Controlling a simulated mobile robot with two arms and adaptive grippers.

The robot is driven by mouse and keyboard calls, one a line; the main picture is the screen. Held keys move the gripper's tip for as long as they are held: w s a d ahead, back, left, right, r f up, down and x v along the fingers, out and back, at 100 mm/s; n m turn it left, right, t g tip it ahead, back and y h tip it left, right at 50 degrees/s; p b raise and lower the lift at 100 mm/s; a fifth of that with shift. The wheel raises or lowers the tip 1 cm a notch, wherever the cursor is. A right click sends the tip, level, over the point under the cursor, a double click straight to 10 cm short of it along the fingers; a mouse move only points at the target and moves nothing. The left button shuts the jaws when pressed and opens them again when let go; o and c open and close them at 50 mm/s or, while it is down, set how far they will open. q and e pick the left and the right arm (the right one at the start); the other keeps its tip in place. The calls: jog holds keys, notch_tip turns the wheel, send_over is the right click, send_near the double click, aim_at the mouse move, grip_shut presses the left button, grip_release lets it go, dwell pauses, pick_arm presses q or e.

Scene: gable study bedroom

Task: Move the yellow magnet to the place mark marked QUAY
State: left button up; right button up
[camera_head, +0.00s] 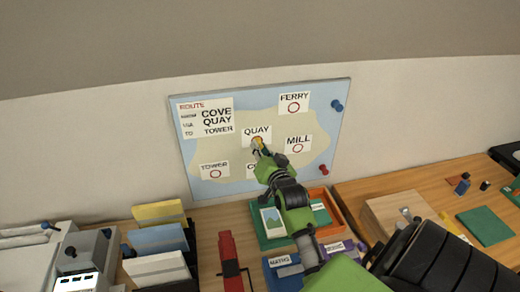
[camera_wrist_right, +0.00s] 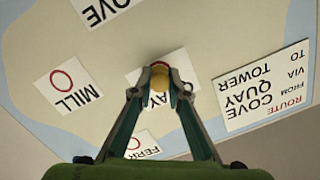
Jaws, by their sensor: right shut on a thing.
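The yellow magnet (camera_head: 257,141) is at the ring of the QUAY place mark (camera_head: 255,131) on the upright map board (camera_head: 229,148). My right gripper (camera_head: 260,148) reaches up to the board and is shut on the magnet. In the right wrist view the magnet (camera_wrist_right: 160,74) sits between the fingertips of my right gripper (camera_wrist_right: 160,88), in front of the QUAY card (camera_wrist_right: 179,59). The fingers and magnet hide part of the card and its ring. I cannot tell whether the magnet touches the board. My left gripper is not in view.
The board also has a FERRY card (camera_head: 295,98), a MILL card (camera_head: 298,140), a TOWER card (camera_head: 213,168), a blue pin (camera_head: 337,105) and a red pin (camera_head: 323,169). Below stand an orange tray (camera_head: 335,222) and card holders (camera_head: 158,213). The board around the gripper is flat.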

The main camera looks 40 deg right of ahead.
jog(key=o, duration=0.9)
jog(key=shift+c, duration=0.2)
jog(key=shift+s, duration=0.1)
jog(key=p+v, duration=0.3)
jog(key=v, duration=0.4)
jog(key=shift+a+f, duration=0.35)
jog(key=shift+f, duration=0.05)
